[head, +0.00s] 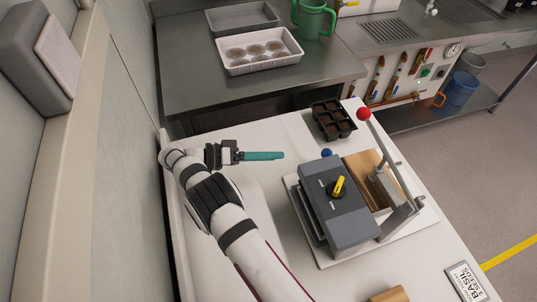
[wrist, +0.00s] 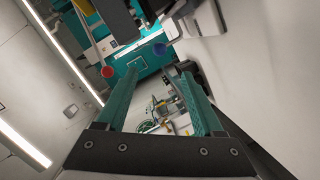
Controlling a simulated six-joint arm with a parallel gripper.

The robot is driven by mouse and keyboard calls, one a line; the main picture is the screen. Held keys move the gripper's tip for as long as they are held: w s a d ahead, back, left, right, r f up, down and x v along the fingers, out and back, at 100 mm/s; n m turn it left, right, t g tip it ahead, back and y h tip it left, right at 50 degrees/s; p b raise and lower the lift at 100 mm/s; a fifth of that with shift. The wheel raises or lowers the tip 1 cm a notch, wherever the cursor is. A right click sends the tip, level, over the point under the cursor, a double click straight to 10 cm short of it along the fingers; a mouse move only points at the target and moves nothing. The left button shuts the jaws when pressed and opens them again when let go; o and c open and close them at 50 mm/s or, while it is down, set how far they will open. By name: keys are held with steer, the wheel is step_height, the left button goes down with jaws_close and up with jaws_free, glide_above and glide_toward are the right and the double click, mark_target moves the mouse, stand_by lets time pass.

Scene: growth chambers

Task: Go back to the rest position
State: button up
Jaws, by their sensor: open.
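My gripper (head: 279,155) is held out to the right over the left part of the white table in the head view. Its teal fingers look edge-on there and overlap. In the wrist view my gripper (wrist: 158,74) shows two teal fingers spread apart with nothing between them. The gripper is open and empty. It is apart from the grey device (head: 340,206) to its lower right and from the black cell tray (head: 333,120) to its upper right.
The device has a yellow knob (head: 339,186) and a raised lever with a red ball (head: 364,113). A basil seeds packet (head: 466,284) lies at the lower right. A white tray (head: 259,66) and green jug (head: 314,18) stand on the metal bench behind. A wall is close on the left.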

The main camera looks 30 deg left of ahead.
stand_by(0.3)
steer(key=w+d+r+g+y, duration=0.1)
steer(key=d+r+g, duration=0.1)
steer(key=d+r, duration=0.2)
steer(key=w+d+r+g+y, duration=0.1)
steer(key=d+r+g, duration=0.1)
steer(key=d+r, duration=0.2)
steer(key=d+r+g+y, duration=0.1)
steer(key=d+r+g, duration=0.1)
steer(key=d+r, duration=0.2)
steer(key=shift+w+d+r+m+g+y, duration=0.1)
steer(key=shift+w+d+m+g+y, duration=0.1)
steer(key=shift+d, duration=0.45)
steer(key=shift+w+d+r+m+g+y, duration=0.1)
steer(key=shift+w+d+m+y, duration=0.1)
steer(key=shift+d, duration=0.45)
steer(key=s+d+r+m+t+y, duration=0.2)
steer(key=s+d+r+y, duration=0.35)
steer(key=s, duration=0.25)
steer(key=s+d+r+m+t+y, duration=0.25)
steer(key=s+d+r+y, duration=0.2)
steer(key=s+d, duration=0.3)
steer(key=s+f+m+g, duration=0.1)
steer(key=s+f+g, duration=0.6)
steer(key=s+f, duration=0.2)
steer(key=shift+s+a, duration=0.3)
steer(key=shift+s, duration=0.55)
steer(key=shift+g, duration=0.25)
